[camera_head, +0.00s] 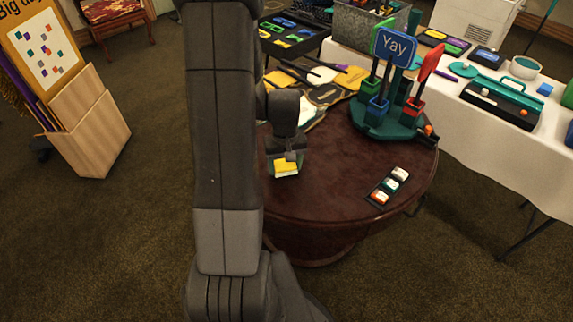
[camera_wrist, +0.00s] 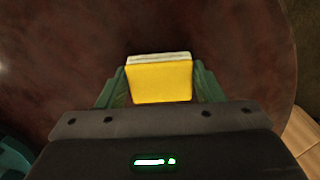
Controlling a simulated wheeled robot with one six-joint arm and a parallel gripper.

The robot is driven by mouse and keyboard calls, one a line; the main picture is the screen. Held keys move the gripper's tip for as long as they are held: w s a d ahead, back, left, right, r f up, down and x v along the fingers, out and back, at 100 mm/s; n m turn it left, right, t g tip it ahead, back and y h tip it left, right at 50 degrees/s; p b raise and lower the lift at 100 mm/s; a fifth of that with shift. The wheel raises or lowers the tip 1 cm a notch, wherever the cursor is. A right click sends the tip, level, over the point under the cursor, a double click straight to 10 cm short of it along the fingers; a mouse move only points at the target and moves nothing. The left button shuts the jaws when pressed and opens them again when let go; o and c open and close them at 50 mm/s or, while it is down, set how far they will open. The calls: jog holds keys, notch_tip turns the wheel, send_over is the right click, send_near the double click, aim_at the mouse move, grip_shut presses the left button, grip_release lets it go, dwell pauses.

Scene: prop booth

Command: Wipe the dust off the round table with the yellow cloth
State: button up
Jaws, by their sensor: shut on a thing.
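The round table (camera_head: 325,200) is dark reddish brown, and its top also fills most of the wrist view (camera_wrist: 60,60). My gripper (camera_head: 286,170) is over the table's left part, shut on the yellow cloth (camera_head: 287,166). In the wrist view the cloth (camera_wrist: 160,82) is a folded yellow block with a pale layer along its far edge, held between the two green fingers of my gripper (camera_wrist: 160,85). I cannot tell whether the cloth touches the tabletop. Faint pale specks show on the tabletop in the wrist view; I cannot tell for sure whether they are dust.
A green stand with a "Yay" sign (camera_head: 394,46) and paddles stands at the table's back right. A small tray with blocks (camera_head: 388,186) lies near the right front. Papers and dark items (camera_head: 318,85) cover the back. The table's front middle is clear. A white-clothed table (camera_head: 480,110) stands at right.

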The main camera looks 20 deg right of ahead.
jog(key=r, duration=0.1)
jog(key=r+p, duration=0.1)
jog(key=shift+w+a+r, duration=0.15)
jog(key=shift+w+r, duration=0.05)
jog(key=shift+r, duration=0.2)
jog(key=shift+r+p, duration=1.6)
jog(key=shift+r, duration=0.65)
